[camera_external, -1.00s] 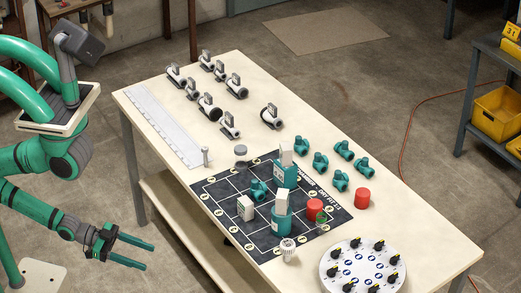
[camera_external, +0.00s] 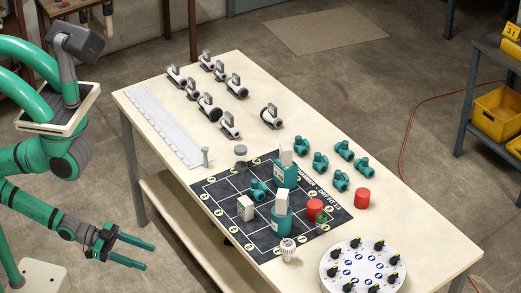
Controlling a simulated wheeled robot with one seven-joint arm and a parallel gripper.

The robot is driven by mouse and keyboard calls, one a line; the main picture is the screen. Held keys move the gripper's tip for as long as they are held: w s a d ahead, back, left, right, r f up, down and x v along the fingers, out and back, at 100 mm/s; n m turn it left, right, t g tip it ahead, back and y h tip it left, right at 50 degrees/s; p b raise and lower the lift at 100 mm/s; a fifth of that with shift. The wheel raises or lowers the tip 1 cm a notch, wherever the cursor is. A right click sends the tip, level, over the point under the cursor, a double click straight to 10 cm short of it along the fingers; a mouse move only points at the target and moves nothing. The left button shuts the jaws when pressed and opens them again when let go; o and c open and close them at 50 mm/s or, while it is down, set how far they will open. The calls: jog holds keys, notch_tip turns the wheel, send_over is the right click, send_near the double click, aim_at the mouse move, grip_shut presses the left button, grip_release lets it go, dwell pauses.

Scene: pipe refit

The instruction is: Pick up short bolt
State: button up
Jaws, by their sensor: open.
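A small grey upright piece (camera_external: 205,157), which looks like a bolt, stands on the table beside the white ruled strip, near the dark mat's far left corner. A short grey round piece (camera_external: 240,151) stands just right of it; at this size I cannot tell for certain which is the short bolt. My gripper (camera_external: 149,255) is open and empty, off the table's left long side at the lower left. Its two green fingers point right, well apart from both grey pieces.
The ruled strip (camera_external: 165,125) lies along the left edge.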

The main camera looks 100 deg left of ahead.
jog(key=c, duration=0.6)
